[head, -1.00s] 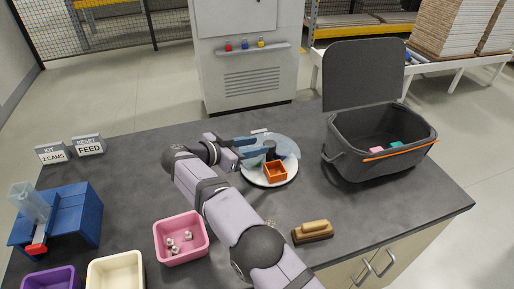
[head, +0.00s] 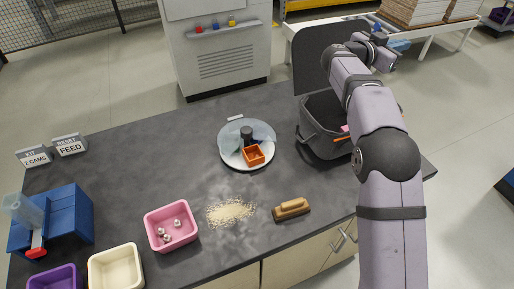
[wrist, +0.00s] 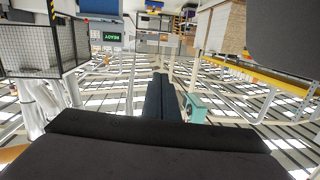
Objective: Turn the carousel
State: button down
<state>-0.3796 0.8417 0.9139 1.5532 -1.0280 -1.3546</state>
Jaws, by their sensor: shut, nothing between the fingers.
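The carousel (head: 233,158) is a round white turntable on the table, left of my arm in the head view. It has a dark centre knob (head: 246,133), a clear bluish cover over its back part, and an orange square cup (head: 254,155) at its front. My gripper is far to the right of the carousel, raised by the black bin's lid, and small in the head view. In the wrist view its dark fingers (wrist: 160,98) are shut together with nothing between them. The carousel is not seen in the wrist view.
The black bin (head: 312,138) with raised lid stands under my arm, partly hidden. A brush (head: 291,209), a pile of tan crumbs (head: 230,212), a pink tray (head: 150,218) with metal pieces and a blue fixture (head: 72,215) are on the table.

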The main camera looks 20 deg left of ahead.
jog(key=w+a+f+n+t+y, duration=0.2)
jog(key=w+a+n+t+y, duration=0.15)
jog(key=a+n+y, duration=0.4)
jog(key=s+a+f+n+g+y, duration=0.3)
jog(key=a+f+n+g+y, duration=0.3)
jog(key=a+f, duration=0.5)
jog(key=n+g+y, duration=0.4)
jog(key=n+g, duration=0.1)
jog(key=g, duration=0.7)
send_near(246, 159)
jog(key=v, duration=0.5)
jog(key=shift+w+d+f, duration=0.15)
jog(key=shift+w+d, duration=0.1)
jog(key=shift+w, duration=0.05)
jog(key=shift+a+f, duration=0.1)
jog(key=shift+p+x, duration=1.8)
jog(key=shift+x, duration=3.1)
